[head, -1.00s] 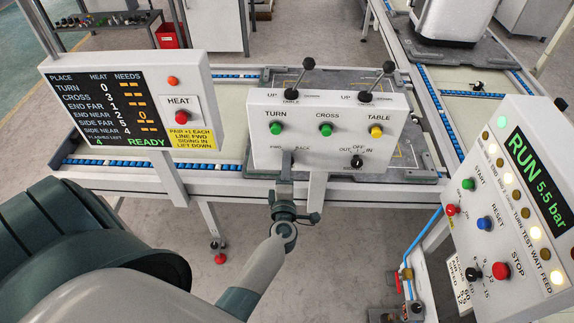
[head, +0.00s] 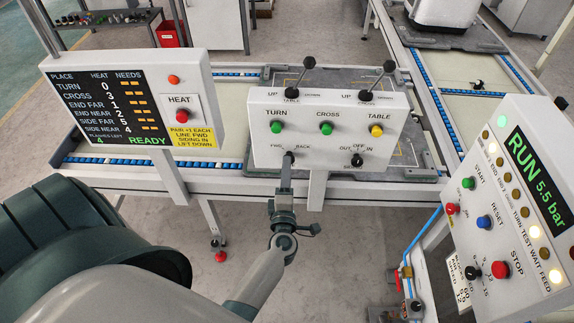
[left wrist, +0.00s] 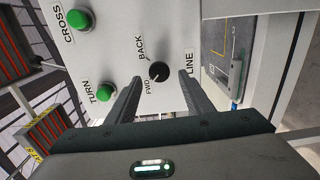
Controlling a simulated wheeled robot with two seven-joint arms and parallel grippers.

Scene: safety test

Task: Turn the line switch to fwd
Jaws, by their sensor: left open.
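The line switch is a round black knob (left wrist: 159,71) on a white panel, between the FWD and BACK labels and beside LINE in the left wrist view. Which label it points at is too small to tell. My left gripper (left wrist: 160,82) is open, with one finger on each side of the knob and no clear grip on it. In the head view my left gripper (head: 288,162) reaches up to the lower left of the control panel (head: 345,110) and largely hides the switch. My right gripper is not in view.
Close to the switch are the green TURN button (head: 277,127) and CROSS button (head: 326,128). The OUT/OFF/IN knob (head: 357,160) is to the right. A HEAT display box (head: 182,75) stands left, and a RUN console (head: 520,200) right.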

